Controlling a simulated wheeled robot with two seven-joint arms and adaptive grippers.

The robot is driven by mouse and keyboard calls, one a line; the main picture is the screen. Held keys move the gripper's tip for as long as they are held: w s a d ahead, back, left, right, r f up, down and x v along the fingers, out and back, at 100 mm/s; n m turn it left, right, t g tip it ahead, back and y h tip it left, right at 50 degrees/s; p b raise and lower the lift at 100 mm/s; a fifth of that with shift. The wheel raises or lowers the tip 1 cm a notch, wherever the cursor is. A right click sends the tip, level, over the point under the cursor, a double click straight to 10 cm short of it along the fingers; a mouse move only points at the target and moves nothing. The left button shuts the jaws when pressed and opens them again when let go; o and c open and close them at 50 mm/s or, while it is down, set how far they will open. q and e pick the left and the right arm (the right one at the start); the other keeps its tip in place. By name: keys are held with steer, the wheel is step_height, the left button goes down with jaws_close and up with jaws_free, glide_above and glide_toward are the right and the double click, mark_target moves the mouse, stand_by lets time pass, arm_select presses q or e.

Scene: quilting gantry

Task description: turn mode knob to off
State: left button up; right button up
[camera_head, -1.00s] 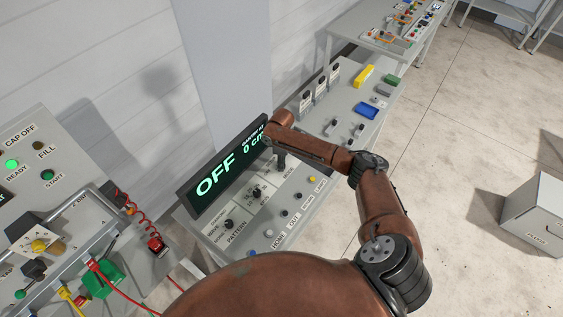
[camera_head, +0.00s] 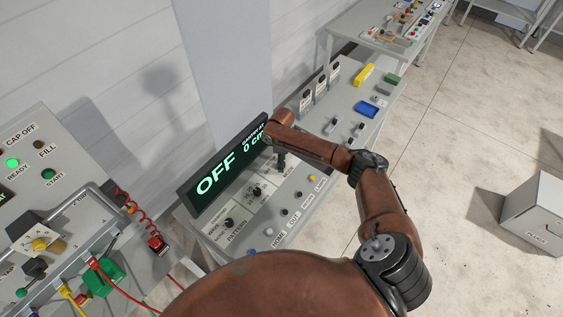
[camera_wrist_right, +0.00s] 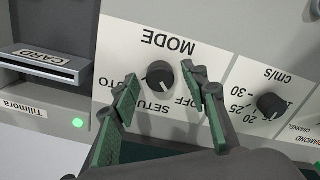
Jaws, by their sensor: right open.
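The mode knob (camera_wrist_right: 159,74) is a round black knob on a white plate, upside down in the right wrist view. MODE is printed above it, SETUP below, OFF to the right, and a partly covered label to the left. I cannot read its pointer direction reliably. My right gripper (camera_wrist_right: 163,80) is open, with one green-padded finger on each side of the knob in the picture and visible gaps between. My left gripper is not in view.
A dark display (camera_head: 222,172) reads OFF and 0 cm in green. A speed knob (camera_wrist_right: 270,104) sits right of the mode knob, and a card slot (camera_wrist_right: 45,63) is at left. The pattern knob (camera_head: 229,223) and several buttons share the panel. A grey box (camera_head: 535,213) stands on the floor.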

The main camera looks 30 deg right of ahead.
step_height(320, 180, up, 12)
stand_by(0.6)
steer(key=shift+a, duration=0.1)
stand_by(0.4)
